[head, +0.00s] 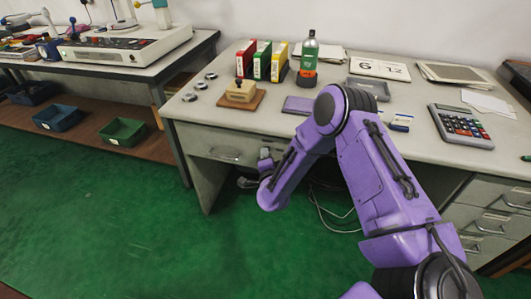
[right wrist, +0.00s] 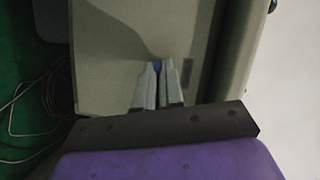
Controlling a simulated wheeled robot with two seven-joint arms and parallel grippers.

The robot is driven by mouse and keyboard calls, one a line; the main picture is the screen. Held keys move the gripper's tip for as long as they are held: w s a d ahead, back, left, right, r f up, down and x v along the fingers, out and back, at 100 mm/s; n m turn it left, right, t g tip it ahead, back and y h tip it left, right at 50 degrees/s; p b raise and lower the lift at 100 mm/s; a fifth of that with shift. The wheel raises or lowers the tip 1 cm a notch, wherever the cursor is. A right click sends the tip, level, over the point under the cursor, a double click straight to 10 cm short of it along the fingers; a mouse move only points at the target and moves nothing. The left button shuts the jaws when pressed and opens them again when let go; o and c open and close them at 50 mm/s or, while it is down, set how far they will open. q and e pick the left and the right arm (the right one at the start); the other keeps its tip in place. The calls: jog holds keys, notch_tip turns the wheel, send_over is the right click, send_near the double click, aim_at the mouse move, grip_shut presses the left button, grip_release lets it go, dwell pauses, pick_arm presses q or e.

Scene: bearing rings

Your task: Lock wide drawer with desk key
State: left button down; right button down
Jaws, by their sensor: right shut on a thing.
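The wide drawer (head: 208,146) is under the left part of the desktop, with a metal handle on its front. It looks shut, but my arm hides its right part. My right gripper (head: 264,158) is in front of the desk, to the right of that handle. In the right wrist view my right gripper (right wrist: 159,68) is shut on a small blue piece, the desk key (right wrist: 157,65), against a beige panel. Most of the key is hidden between the fingers, and I cannot tell whether it sits in a lock. My left gripper is not in view.
The grey desk (head: 195,115) carries red, green and yellow boxes, a bottle (head: 308,58), a wooden stamp block (head: 240,92), a calculator (head: 461,125) and papers. Narrow drawers (head: 490,222) are at right. Loose cables (head: 335,208) hang below. The green floor in front is clear.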

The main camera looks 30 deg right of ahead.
jog(key=shift+w+a+r+n+g+h+p, duration=0.1)
jog(key=shift+n+g+h+p, duration=0.3)
jog(key=shift+n+g+p, duration=1)
jog(key=shift+w+a+n+g+h+p, duration=0.1)
jog(key=shift+n+g+h+p, duration=0.45)
jog(key=shift+n, duration=1.5)
jog(key=shift+r+n+g+h+p, duration=0.1)
jog(key=shift+n+g+h+p, duration=0.15)
jog(key=shift+n+g+p, duration=1.2)
jog(key=shift+n+t, duration=0.3)
jog(key=shift+n, duration=0.1)
jog(key=c, duration=1.3)
grip_release()
jog(key=shift+o, duration=0.2)
